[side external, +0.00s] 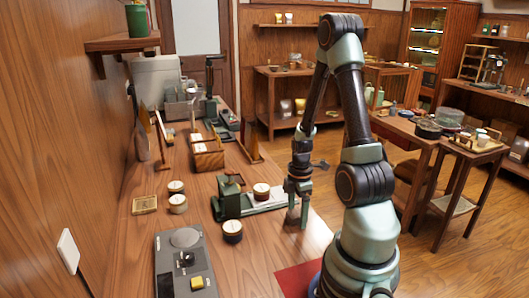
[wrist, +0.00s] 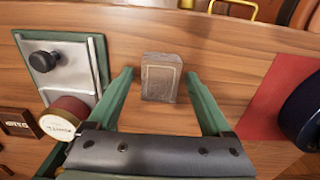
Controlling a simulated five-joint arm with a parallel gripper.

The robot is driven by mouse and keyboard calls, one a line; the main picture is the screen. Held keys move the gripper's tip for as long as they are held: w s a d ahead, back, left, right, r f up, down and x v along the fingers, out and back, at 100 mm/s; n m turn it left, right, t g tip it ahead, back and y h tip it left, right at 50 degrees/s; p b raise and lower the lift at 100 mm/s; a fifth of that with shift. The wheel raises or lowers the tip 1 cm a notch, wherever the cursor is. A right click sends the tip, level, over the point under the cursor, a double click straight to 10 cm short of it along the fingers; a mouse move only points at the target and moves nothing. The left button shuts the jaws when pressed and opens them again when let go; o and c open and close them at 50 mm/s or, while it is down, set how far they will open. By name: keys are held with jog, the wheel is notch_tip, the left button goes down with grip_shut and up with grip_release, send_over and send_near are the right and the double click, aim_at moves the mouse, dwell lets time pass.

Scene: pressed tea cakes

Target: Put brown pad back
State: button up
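A small grey-brown block (wrist: 161,78) with a lighter framed rectangle on its face is on the wooden table in the wrist view. It may be the brown pad; no other brown pad is clear. My gripper (wrist: 159,80) is open, its two green fingers on either side of the block with visible gaps. In the side view my gripper (side external: 298,212) points down at the table's right edge, beside the green press (side external: 233,202). The block cannot be made out clearly there.
The press's silver plate (wrist: 72,68) and a round labelled tin (wrist: 63,117) are left of my gripper. A red mat (wrist: 270,105) lies to the right. Several tins, a wooden box (side external: 207,158) and a grey control box (side external: 183,265) occupy the table.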

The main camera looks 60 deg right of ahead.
aim_at(297, 212)
jog(key=shift+r, duration=0.15)
notch_tip(297, 212, up, 12)
jog(key=w+a+r+m+t, duration=0.2)
jog(key=w+a+r+m, duration=0.1)
jog(key=a, duration=0.4)
jog(key=w+a+r+m+t, duration=0.1)
jog(key=w+a+r+m, duration=0.2)
jog(key=a+r, duration=0.2)
jog(key=w+a+r+m+t, duration=0.2)
jog(key=w+a+r+m, duration=0.1)
jog(key=a, duration=0.8)
jog(key=shift+r+t, duration=0.3)
jog(key=shift+r, duration=0.45)
